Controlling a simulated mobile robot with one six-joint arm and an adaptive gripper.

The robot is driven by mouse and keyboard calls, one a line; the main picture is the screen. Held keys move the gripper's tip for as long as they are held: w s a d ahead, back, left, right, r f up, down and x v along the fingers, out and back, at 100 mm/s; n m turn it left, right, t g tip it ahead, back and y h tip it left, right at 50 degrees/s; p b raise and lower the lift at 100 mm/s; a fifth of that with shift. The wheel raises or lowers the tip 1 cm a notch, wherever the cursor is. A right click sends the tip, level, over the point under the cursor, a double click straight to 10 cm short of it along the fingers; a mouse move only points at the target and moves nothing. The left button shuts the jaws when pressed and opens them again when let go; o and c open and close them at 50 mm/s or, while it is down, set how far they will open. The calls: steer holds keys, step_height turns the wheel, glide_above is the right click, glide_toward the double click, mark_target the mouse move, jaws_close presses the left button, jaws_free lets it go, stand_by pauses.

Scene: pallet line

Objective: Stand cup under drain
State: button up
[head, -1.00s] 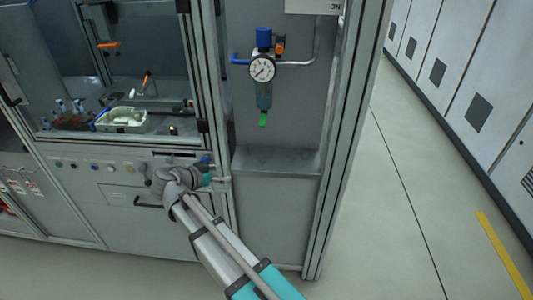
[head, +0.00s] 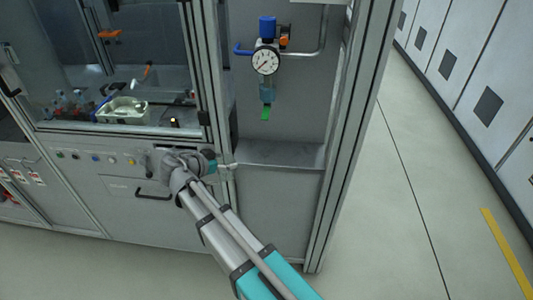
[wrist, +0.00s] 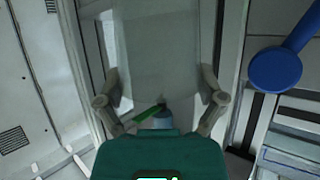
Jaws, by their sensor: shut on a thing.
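The drain (head: 265,113) is the green tip under the clear bowl (head: 267,94) of the gauge unit on the grey panel. Below it is a grey ledge (head: 285,154), bare where I see it. My gripper (head: 230,165) is at the left end of the ledge, lower than the drain and left of it. In the wrist view my gripper (wrist: 160,100) is shut on a clear, see-through cup (wrist: 165,50) between its two fingers. A green piece (wrist: 150,113) shows near the fingers there. The cup is too small to make out in the head view.
A metal post (head: 345,150) borders the ledge on the right, and a frame post (head: 212,110) on the left. A blue lever (head: 243,49) sticks out left of the gauge (head: 265,62). A tray (head: 122,111) stands behind the window at left.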

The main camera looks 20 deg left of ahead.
mark_target(233, 177)
steer(key=shift+s+d+r+n+y+p, duration=0.25)
steer(key=shift+d+r+n+y+p, duration=0.2)
steer(key=shift+d+r+p, duration=0.6)
steer(key=shift+a, duration=0.1)
steer(key=shift+w, duration=0.15)
steer(key=w+d, duration=0.3)
steer(key=w, duration=0.5)
steer(key=w+d, duration=0.3)
steer(key=w, duration=0.5)
steer(key=shift+w, duration=0.35)
steer(key=shift+d+f+b, duration=0.1)
steer(key=shift+f+b, duration=0.05)
steer(key=shift+b, duration=0.15)
steer(key=shift+f+b, duration=1.6)
steer(key=shift+f, duration=0.15)
steer(key=o, duration=0.7)
